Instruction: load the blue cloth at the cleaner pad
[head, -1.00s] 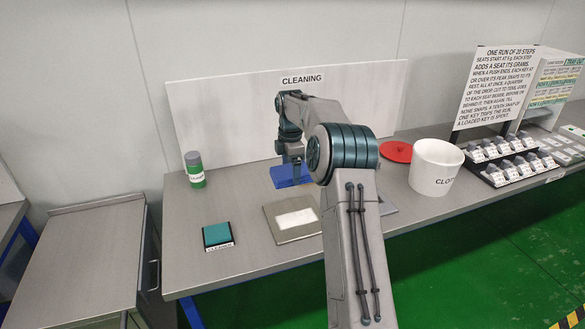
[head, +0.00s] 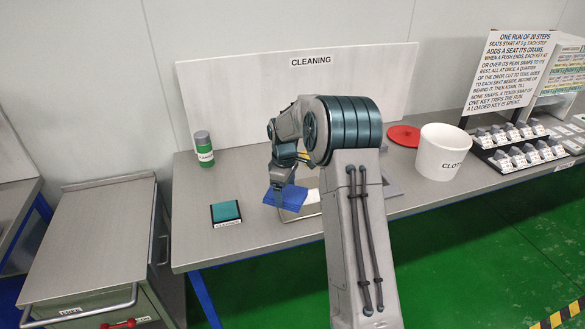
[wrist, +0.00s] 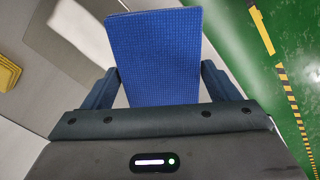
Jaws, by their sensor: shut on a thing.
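My gripper (head: 284,181) is shut on the blue cloth (head: 285,198). In the head view it holds the cloth above the bench, to the right of the cleaner pad. In the wrist view the blue cloth (wrist: 155,55) is a flat textured sheet between the fingers (wrist: 163,85). The cleaner pad (head: 226,211) is a teal square in a dark frame with a label at its front edge. It lies on the bench near the front left and nothing is on it.
A green bottle (head: 203,149) stands behind the pad. A tray with a white pad (head: 314,197) lies partly behind the cloth and my arm. A white tub (head: 441,152) and a red lid (head: 403,136) sit right. A drawer cabinet (head: 90,230) stands left of the bench (head: 187,230).

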